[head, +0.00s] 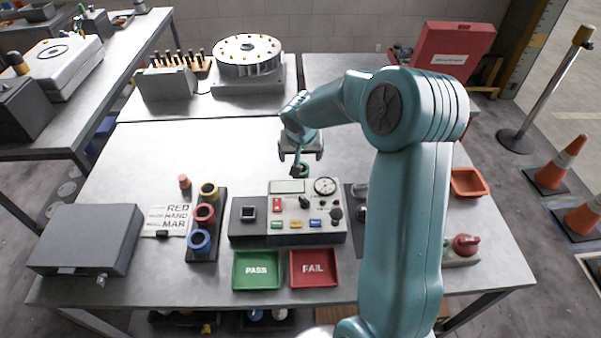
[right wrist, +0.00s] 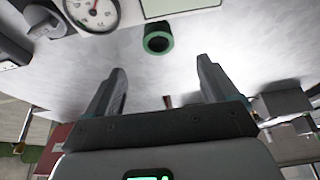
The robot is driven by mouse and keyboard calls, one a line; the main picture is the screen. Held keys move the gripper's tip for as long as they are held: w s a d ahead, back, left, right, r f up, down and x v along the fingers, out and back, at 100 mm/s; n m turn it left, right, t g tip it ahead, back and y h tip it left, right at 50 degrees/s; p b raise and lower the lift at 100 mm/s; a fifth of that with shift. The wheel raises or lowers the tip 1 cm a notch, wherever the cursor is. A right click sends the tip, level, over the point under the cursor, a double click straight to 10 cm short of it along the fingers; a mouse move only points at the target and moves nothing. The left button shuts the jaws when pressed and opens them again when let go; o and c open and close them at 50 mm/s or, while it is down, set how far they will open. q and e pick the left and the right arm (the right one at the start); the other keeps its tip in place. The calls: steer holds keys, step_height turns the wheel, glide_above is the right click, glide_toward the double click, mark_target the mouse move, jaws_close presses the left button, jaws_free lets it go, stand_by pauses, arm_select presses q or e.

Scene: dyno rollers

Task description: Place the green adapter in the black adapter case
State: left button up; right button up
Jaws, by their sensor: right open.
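The green adapter (head: 304,170) is a small green ring with a dark centre. It sits on the grey table just behind the test panel and shows whole in the right wrist view (right wrist: 158,38). My right gripper (head: 299,163) is open and empty above the table, close to the adapter. In the right wrist view its two fingers (right wrist: 162,88) are apart, with the adapter beyond their tips. A black rack (head: 221,222) at the left holds yellow, red and blue ring-shaped adapters. I take it for the black adapter case. My left gripper is not in view.
The test panel (head: 290,231) with dial and buttons stands in front of the adapter, a dark block (head: 243,236) at its left. Green PASS (head: 257,283) and red FAIL (head: 314,282) trays lie in front.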

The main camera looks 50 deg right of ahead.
steer(key=x, duration=0.8)
steer(key=shift+d+p, duration=0.1)
steer(key=shift+p, duration=0.3)
steer(key=shift+w+d+f+p, duration=0.15)
steer(key=shift+d+f+p, duration=0.1)
steer(key=shift+f+p, duration=0.25)
steer(key=p+x, duration=0.1)
steer(key=x, duration=0.3)
steer(key=shift+d+f, duration=0.15)
steer(key=shift+f, duration=0.05)
steer(key=c, duration=1.1)
